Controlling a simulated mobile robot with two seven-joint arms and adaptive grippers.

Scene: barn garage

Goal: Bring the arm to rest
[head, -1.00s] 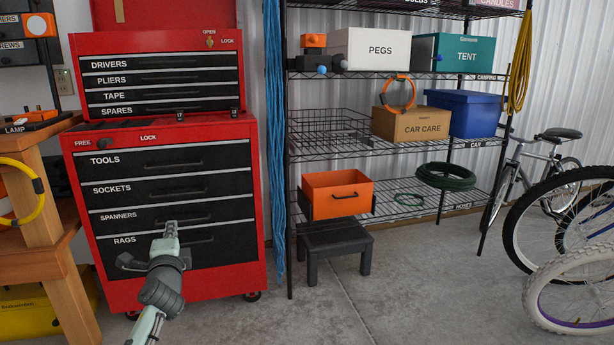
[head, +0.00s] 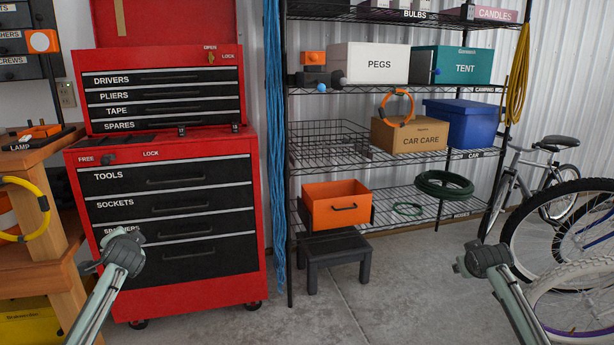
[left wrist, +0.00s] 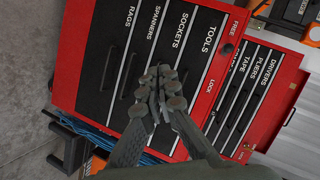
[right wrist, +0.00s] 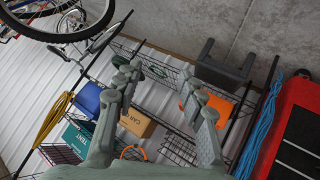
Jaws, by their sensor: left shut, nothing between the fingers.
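My left arm's end with its gripper (head: 122,252) is in front of the lower left of the red tool cabinet (head: 259,215) in the head view. In the left wrist view the left gripper's fingers (left wrist: 160,88) are together with nothing between them, facing the cabinet's drawers. My right arm's end (head: 487,260) is at the lower right of the head view, over the floor before the bikes. In the right wrist view the right gripper's fingers (right wrist: 158,85) are spread apart, and nothing shows held between them.
A wooden bench (head: 45,232) is at the left, bikes (head: 555,215) at the right. The middle floor is clear.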

